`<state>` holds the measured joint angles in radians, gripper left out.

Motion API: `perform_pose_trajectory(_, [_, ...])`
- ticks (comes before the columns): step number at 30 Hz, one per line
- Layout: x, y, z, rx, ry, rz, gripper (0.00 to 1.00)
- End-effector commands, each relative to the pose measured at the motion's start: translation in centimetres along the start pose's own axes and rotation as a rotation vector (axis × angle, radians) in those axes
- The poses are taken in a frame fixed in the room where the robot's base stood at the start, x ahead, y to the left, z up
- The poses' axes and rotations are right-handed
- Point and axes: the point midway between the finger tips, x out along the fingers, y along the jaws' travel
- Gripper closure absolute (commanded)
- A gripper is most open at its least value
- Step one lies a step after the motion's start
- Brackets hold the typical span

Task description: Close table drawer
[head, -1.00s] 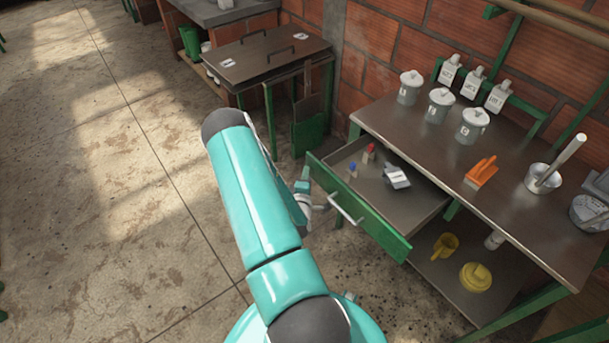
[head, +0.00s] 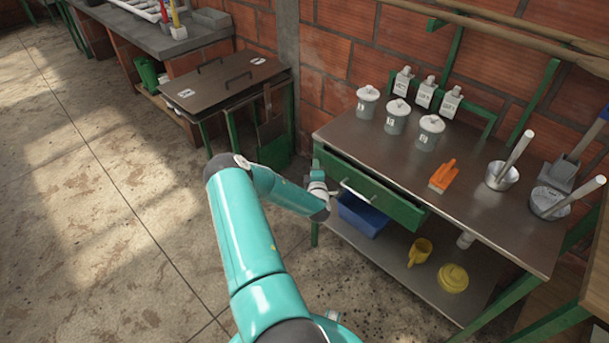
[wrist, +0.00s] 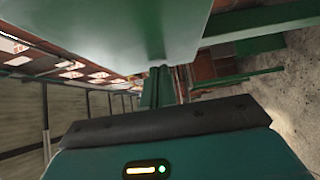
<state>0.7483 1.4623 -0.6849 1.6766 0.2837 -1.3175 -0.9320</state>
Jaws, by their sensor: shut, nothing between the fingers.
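The green drawer front (head: 385,203) with its pale bar handle (head: 357,192) sits under the dark table top (head: 440,185) in the head view. It stands a little proud of the table edge at its right end, and the drawer's inside is hidden. My gripper (head: 319,184) is shut and empty at the left end of the drawer front, close to it; I cannot tell whether it touches. In the wrist view a large green surface (wrist: 110,30) fills the top, very close; my fingertips do not show clearly there.
Lidded grey pots (head: 397,117), an orange tool (head: 443,176) and metal pots (head: 501,174) stand on the table. A blue bin (head: 362,216) and yellow items (head: 453,278) are on the lower shelf. Open floor (head: 110,200) lies to the left.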

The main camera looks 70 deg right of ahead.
Motion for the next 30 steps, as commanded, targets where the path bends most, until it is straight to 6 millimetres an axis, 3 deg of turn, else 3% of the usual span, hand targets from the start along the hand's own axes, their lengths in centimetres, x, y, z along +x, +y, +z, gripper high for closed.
perform_pose_trajectory(12, [1.8, 0.1, 1.8, 0.0, -0.003, 0.002, 1.0])
perform_pose_trajectory(23, [2.0, 0.4, 2.1, -0.001, -0.009, 0.006, 1.0])
perform_pose_trajectory(30, [2.0, 0.4, 1.2, -0.001, -0.006, 0.006, 1.0])
